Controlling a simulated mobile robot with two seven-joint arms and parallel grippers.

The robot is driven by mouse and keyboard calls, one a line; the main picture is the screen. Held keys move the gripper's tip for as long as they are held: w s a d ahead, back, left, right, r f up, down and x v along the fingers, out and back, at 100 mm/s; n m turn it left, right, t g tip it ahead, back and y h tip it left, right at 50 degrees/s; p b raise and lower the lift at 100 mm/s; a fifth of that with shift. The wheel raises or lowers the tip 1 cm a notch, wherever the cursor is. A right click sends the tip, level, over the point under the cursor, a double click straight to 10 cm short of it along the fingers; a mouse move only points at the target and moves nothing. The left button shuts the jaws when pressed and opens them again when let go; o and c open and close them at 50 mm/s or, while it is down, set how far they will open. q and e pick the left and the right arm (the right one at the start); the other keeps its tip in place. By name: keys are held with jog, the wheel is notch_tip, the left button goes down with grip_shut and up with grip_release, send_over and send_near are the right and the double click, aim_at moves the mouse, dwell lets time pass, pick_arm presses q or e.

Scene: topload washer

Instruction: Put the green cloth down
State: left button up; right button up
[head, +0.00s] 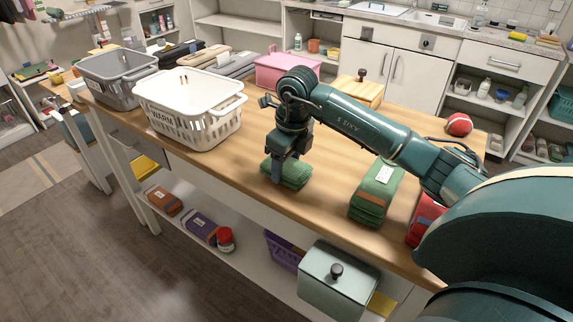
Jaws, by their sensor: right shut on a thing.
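A folded green cloth (291,177) is at the front part of the wooden table, below my right gripper (279,174). The gripper points down and is shut on the cloth's left side. The cloth looks level and at or very near the tabletop; I cannot tell whether it touches it. A second, taller stack of green cloth (377,192) with a white label lies to the right on the table, apart from the gripper. My left gripper is not in view.
A white basket marked WARM (190,105) and a grey basket (115,77) stand at the left. A pink bin (286,70), a wooden box (361,91) and a red ball (459,124) are farther back. Bare tabletop (235,150) lies between the white basket and the cloth.

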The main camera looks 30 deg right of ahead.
jog(key=shift+f, duration=0.45)
jog(key=shift+f, duration=0.2)
jog(key=o, duration=1)
jog(key=shift+c, duration=0.2)
